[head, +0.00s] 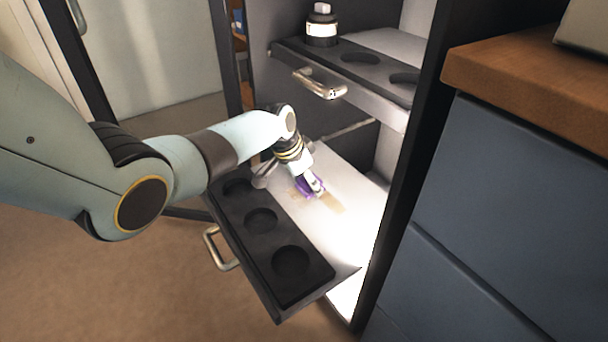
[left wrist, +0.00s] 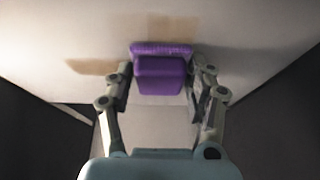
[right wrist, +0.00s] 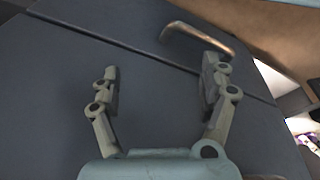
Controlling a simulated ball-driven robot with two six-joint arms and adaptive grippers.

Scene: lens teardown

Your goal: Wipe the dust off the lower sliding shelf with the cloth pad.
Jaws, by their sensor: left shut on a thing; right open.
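The lower sliding shelf (head: 345,215) is pulled out of the cabinet, with a white surface behind a black strip with round recesses. My right gripper (right wrist: 160,85) is open and empty in front of a dark blue-grey panel with a metal handle (right wrist: 198,38).
The upper shelf (head: 375,97) sits above the left gripper, with a metal handle (head: 320,84) and a black-and-white bottle (head: 321,25). The lower shelf's handle (head: 218,248) sticks out in front. Blue-grey drawers with a wooden top (head: 530,75) stand at right.

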